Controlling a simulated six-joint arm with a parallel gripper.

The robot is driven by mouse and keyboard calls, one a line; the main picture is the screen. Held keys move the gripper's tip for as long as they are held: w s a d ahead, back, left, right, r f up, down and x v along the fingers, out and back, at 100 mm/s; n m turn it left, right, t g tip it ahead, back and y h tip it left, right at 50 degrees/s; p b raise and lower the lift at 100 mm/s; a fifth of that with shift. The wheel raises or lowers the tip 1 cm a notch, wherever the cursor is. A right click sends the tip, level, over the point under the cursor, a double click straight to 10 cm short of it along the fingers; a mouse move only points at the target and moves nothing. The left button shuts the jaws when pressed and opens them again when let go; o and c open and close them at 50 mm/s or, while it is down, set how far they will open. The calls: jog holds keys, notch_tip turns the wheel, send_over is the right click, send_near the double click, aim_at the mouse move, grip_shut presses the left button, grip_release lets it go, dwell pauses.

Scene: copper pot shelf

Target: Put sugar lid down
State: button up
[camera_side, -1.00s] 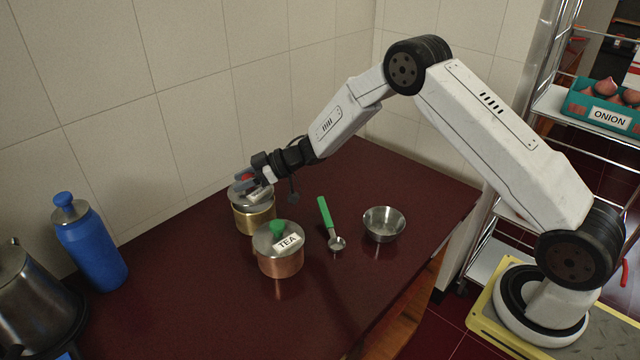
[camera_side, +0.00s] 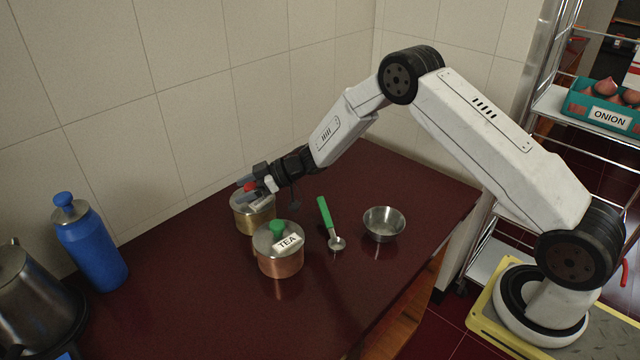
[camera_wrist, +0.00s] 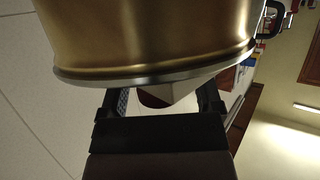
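The sugar pot (camera_side: 256,220) is a brass canister near the wall, behind the copper tea pot (camera_side: 282,262). In the wrist view, the brass pot (camera_wrist: 150,35) appears upside down. Its silver lid (camera_wrist: 150,78) lies along the pot's rim, with no clear gap between them. The lid's dark red knob (camera_wrist: 152,98) and a pale label plate (camera_wrist: 178,93) sit between my fingers. My gripper (camera_wrist: 163,100) is around the knob, with a narrow gap beside the left finger, so it looks open. In the side view, my gripper (camera_side: 256,186) covers much of the lid.
The tea pot has a green-knobbed lid. A green-handled spoon (camera_side: 327,218) and a steel bowl (camera_side: 384,224) stand to the right. A blue bottle (camera_side: 90,245) and a kettle (camera_side: 30,300) are at the left. The front of the counter (camera_side: 200,315) is clear.

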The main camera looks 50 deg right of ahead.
aim_at(252, 186)
jog(key=shift+d, duration=0.1)
jog(key=shift+v, duration=3.85)
jog(key=shift+s+r, duration=0.1)
